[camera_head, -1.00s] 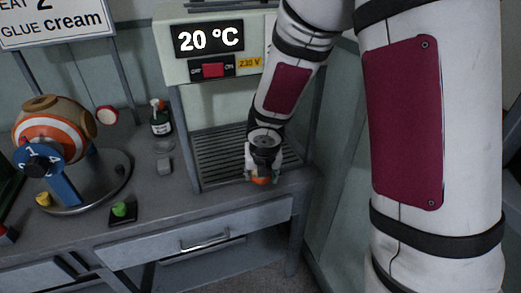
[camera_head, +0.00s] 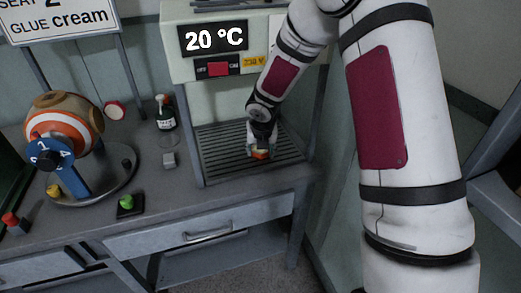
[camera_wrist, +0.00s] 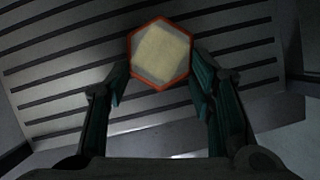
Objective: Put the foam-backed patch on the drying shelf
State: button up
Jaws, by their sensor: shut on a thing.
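The foam-backed patch (camera_wrist: 161,54) is a hexagon with an orange-red rim and a pale yellowish square on its face in the wrist view. My gripper (camera_wrist: 160,82) is shut on it, with one finger at each side. In the head view my gripper (camera_head: 261,151) is over the front part of the slatted drying shelf (camera_head: 222,152), and the patch shows there as a small orange piece (camera_head: 261,155) at the fingertips. Slats of the shelf show behind the patch in the wrist view. I cannot tell whether the patch touches the slats.
The dryer housing (camera_head: 180,65) with a 20 °C display and red switch stands above the shelf. The shelf's slats look bare.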

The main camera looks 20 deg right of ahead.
jog(key=shift+f, duration=0.3)
jog(key=o, duration=0.9)
jog(key=shift+o, duration=0.2)
jog(key=shift+r, duration=0.3)
jog(key=p+v, duration=0.3)
jog(key=v, duration=0.9)
jog(key=shift+s, duration=0.15)
